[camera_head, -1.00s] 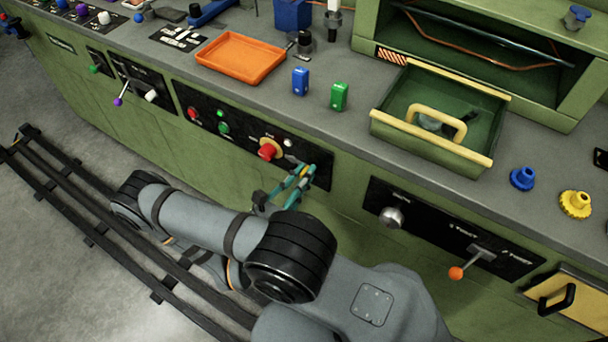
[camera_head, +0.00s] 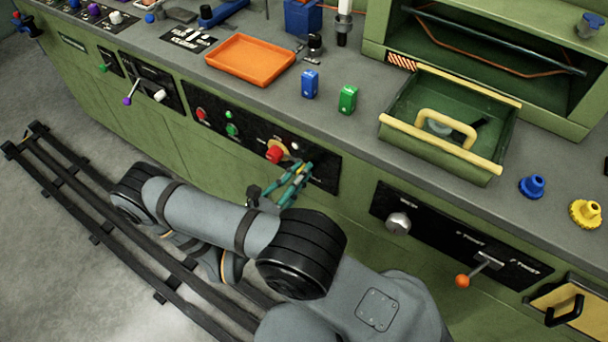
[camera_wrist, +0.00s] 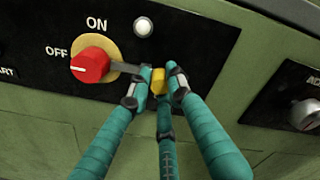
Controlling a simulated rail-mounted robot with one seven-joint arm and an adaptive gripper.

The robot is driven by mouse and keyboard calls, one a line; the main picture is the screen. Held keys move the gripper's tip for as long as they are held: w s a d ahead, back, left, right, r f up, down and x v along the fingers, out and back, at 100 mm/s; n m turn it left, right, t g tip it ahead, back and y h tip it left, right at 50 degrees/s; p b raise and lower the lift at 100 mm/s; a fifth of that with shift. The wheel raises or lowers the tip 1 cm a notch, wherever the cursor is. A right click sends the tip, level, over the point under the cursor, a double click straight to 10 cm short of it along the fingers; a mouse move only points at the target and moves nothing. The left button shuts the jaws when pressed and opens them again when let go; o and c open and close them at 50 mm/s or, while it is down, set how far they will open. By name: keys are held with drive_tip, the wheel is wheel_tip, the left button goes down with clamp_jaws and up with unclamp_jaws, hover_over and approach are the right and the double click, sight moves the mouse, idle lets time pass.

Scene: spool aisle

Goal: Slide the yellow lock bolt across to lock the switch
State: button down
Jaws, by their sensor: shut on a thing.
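The switch is a red rotary knob on a yellow disc (camera_wrist: 92,64), marked ON above and OFF to its left. Its white pointer line faces OFF. The yellow lock bolt (camera_wrist: 158,80) is right of the knob in the wrist view, at the end of a dark grey bar that reaches to the knob's edge. My gripper (camera_wrist: 155,84) has its teal fingers closed around the bolt. In the head view my gripper (camera_head: 299,171) is at the panel, just right of the red knob (camera_head: 275,154). The fingers hide the bolt's sides, and I cannot make it out clearly there.
A white lamp (camera_wrist: 143,27) is above the bolt. A metal knob (camera_head: 398,223) and an orange-tipped lever (camera_head: 463,281) are on the panel to the right. An orange tray (camera_head: 250,60) and a green drawer (camera_head: 440,135) are above on the counter.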

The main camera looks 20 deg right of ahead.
drive_tip(key=shift+w+a, duration=0.1)
drive_tip(key=shift+a, duration=0.1)
drive_tip(key=c, duration=1.6)
unclamp_jaws()
drive_tip(key=shift+o, duration=0.2)
drive_tip(key=v, duration=1.2)
drive_tip(key=shift+d, duration=0.1)
drive_tip(key=x, duration=1.2)
drive_tip(key=shift+d, duration=0.15)
drive_tip(key=shift+s+d, duration=0.25)
drive_tip(key=shift+s, duration=0.25)
